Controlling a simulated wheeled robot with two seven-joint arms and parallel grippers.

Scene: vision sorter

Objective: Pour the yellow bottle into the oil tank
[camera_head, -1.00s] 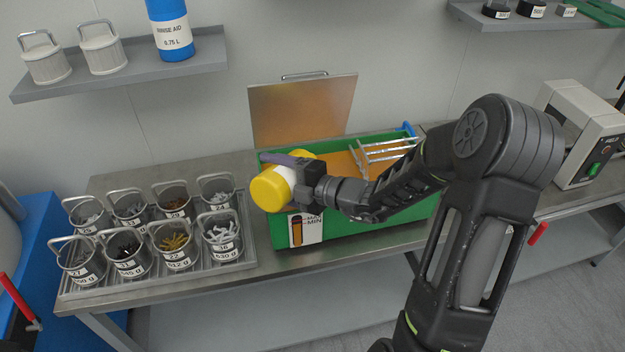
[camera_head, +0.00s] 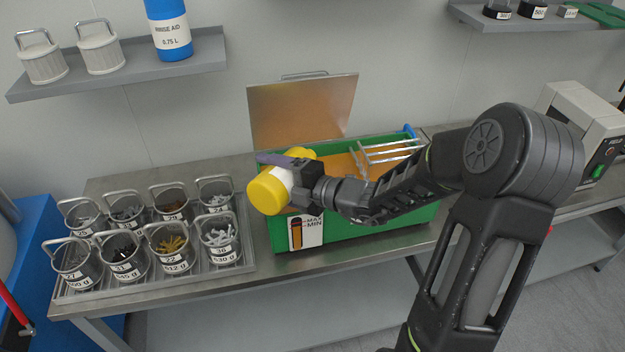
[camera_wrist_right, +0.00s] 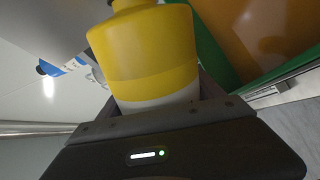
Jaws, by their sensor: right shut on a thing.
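The yellow bottle (camera_head: 269,192) with a white band is held in my right gripper (camera_head: 300,182), tipped onto its side. It hangs over the front left part of the green oil tank (camera_head: 375,226). In the right wrist view the bottle (camera_wrist_right: 150,50) sits between the fingers. The tank's lid (camera_head: 302,112) stands open at the back, and orange-brown liquid (camera_head: 340,166) shows inside. A MAX/MIN gauge label (camera_head: 306,231) is on the tank's front. I cannot see any stream from the bottle. My left gripper is not in view.
A metal rack (camera_head: 385,152) lies at the tank's right side. Several labelled metal cups stand on a tray (camera_head: 246,232) at the left. A shelf (camera_head: 120,75) above holds a blue-and-white rinse aid bottle (camera_head: 168,30) and two lidded baskets. A grey machine (camera_head: 585,125) is at the right.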

